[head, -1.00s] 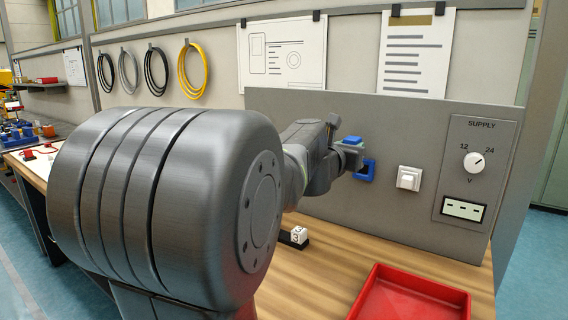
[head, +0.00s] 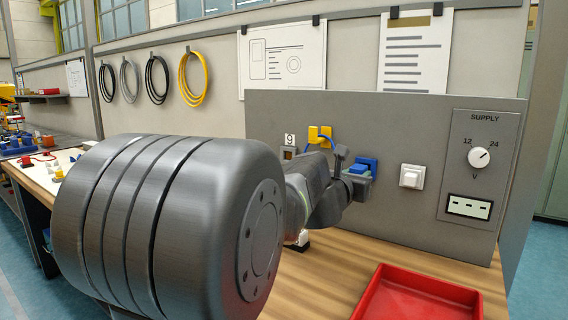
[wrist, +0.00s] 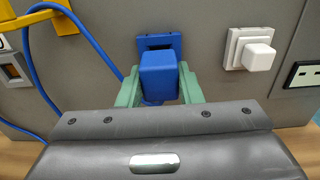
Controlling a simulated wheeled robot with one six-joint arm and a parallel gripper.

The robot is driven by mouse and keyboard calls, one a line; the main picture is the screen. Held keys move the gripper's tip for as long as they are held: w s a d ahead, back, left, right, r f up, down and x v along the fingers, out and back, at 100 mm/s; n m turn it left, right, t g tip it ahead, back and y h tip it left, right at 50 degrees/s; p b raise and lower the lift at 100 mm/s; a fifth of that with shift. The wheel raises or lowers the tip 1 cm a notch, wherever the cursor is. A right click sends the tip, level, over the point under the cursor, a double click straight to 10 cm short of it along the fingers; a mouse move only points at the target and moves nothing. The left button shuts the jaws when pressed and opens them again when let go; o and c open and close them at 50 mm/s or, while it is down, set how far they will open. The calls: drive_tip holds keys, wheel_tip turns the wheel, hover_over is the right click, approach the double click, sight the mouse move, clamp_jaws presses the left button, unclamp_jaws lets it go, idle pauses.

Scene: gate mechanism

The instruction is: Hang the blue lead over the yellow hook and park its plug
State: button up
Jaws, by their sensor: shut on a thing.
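My gripper (wrist: 160,90) has green fingers closed on the sides of the blue plug (wrist: 157,77). The plug is directly in front of the blue socket (wrist: 172,41) on the grey panel; a dark slot shows above it. I cannot tell how far the plug is in. In the head view the plug (head: 355,170) overlaps the blue socket (head: 369,163). The yellow hook (head: 314,134) is on the panel to the left, and it also shows in the wrist view (wrist: 66,20). The blue lead (wrist: 88,38) passes over the hook and loops down towards the plug.
A white switch (head: 411,176) and a supply dial (head: 478,157) sit right of the socket. A red tray (head: 420,275) lies on the wooden bench in front. A tag marked 9 (head: 289,140) is left of the hook. My arm hides part of the bench.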

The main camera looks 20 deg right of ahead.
drive_tip(key=shift+d+f, duration=0.1)
idle(0.6)
drive_tip(key=shift+w+d, duration=0.25)
drive_tip(key=shift+x, duration=0.9)
idle(1.5)
drive_tip(key=o, duration=1.1)
drive_tip(key=shift+w+d, duration=0.1)
drive_tip(key=v, duration=1.3)
drive_tip(key=shift+s+a+p, duration=0.25)
drive_tip(key=shift+a+p, duration=0.1)
